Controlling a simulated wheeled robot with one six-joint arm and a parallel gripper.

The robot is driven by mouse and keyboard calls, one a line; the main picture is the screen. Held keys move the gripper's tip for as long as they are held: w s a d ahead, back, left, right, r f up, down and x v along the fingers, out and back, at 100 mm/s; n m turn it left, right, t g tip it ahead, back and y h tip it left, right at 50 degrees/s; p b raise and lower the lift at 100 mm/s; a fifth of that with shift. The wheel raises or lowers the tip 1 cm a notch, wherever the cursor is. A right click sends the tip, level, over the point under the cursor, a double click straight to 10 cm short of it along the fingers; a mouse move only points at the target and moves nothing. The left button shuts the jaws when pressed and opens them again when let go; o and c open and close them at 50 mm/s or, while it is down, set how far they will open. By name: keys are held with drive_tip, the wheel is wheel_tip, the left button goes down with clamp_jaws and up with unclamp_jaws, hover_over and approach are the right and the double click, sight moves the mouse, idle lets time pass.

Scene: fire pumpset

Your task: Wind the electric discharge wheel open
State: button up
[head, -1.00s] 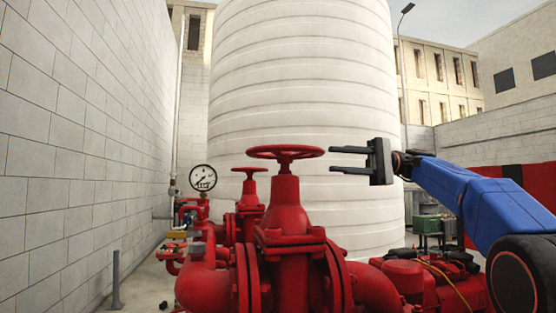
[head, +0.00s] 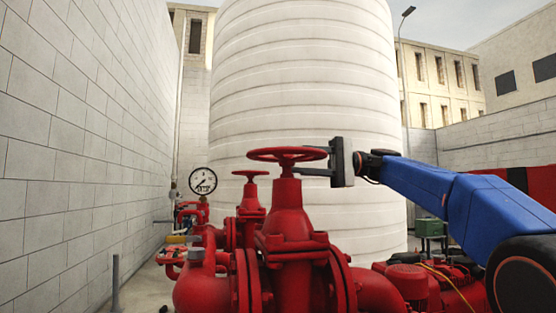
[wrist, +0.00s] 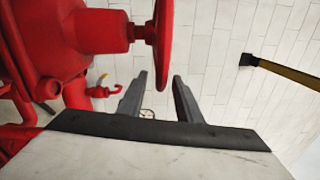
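The large red handwheel (head: 287,155) tops the nearest red valve (head: 289,225), lying level on its stem. My gripper (head: 310,161) is at the wheel's right side, one finger at about rim height and one below. In the wrist view the wheel (wrist: 164,40) shows edge-on, and its near rim reaches between the tips of my open gripper (wrist: 160,78). There is a gap on both sides of the rim; I cannot tell if anything touches. A smaller red handwheel (head: 250,173) stands behind and to the left.
A pressure gauge (head: 203,181) stands left of the valves. A block wall (head: 80,150) runs along the left, and a white tank (head: 305,80) rises behind. A red pump (head: 408,280) with a yellow cable sits low at the right, below my arm.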

drive_tip(key=shift+x, duration=2.5)
drive_tip(key=shift+c, duration=0.4)
drive_tip(key=shift+r, duration=0.1)
clamp_jaws()
